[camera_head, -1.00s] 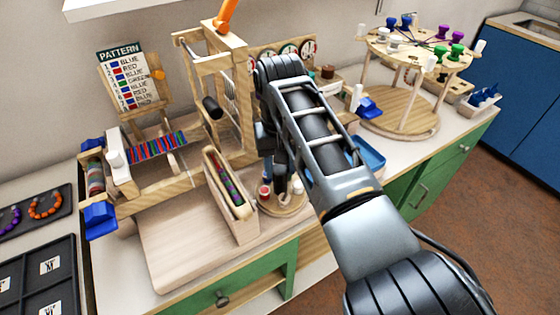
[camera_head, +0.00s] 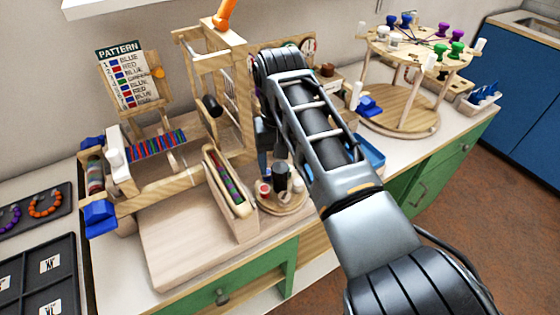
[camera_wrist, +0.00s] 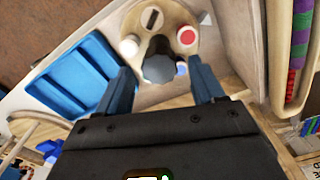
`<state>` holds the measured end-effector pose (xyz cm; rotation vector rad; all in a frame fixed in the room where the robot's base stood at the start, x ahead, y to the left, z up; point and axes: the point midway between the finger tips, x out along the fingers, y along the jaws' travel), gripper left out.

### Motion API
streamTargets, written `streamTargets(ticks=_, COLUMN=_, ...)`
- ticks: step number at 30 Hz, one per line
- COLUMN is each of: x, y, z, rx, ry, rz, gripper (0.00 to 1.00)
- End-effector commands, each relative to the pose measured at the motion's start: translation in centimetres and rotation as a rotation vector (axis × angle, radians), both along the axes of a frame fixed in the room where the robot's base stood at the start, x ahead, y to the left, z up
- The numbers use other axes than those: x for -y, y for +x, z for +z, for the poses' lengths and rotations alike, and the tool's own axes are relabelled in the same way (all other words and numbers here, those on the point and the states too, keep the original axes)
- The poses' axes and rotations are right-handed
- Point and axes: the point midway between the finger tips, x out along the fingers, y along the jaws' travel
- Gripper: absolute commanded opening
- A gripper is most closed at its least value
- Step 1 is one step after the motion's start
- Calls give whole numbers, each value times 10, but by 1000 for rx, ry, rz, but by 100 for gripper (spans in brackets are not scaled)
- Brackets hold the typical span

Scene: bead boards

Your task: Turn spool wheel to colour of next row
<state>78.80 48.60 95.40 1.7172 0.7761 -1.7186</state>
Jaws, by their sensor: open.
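The spool wheel (camera_head: 272,207) is a small round wooden disc beside the loom. It carries a red-topped spool (camera_wrist: 187,37), a white spool (camera_wrist: 129,47), a partly hidden blue piece (camera_wrist: 181,68) and a dark slot. A grey knob (camera_wrist: 158,68) stands in its middle. My gripper (camera_wrist: 160,78) is open, its two fingers on either side of the knob in the wrist view; I cannot tell whether they touch it. The pattern card (camera_head: 124,78) lists rows of blue, red and green, with an orange marker (camera_head: 158,73) at its right edge.
The wooden loom (camera_head: 190,185) with striped weaving stands left of the wheel. A shuttle (camera_head: 227,180) with coloured thread lies close beside it. A blue tray (camera_head: 370,152) is to the right, and a round wooden stand (camera_head: 400,125) is farther back. Bead trays (camera_head: 40,260) lie at left.

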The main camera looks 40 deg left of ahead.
Motion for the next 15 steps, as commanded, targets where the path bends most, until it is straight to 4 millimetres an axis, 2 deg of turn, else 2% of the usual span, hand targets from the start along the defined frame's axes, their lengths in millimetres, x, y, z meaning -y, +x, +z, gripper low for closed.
streamTargets(ticks=9, x=0, y=1, z=50, rx=3, ry=3, rz=-1, gripper=68)
streamTargets(ticks=15, x=0, y=1, z=68, rx=1, ry=2, rz=-1, gripper=68)
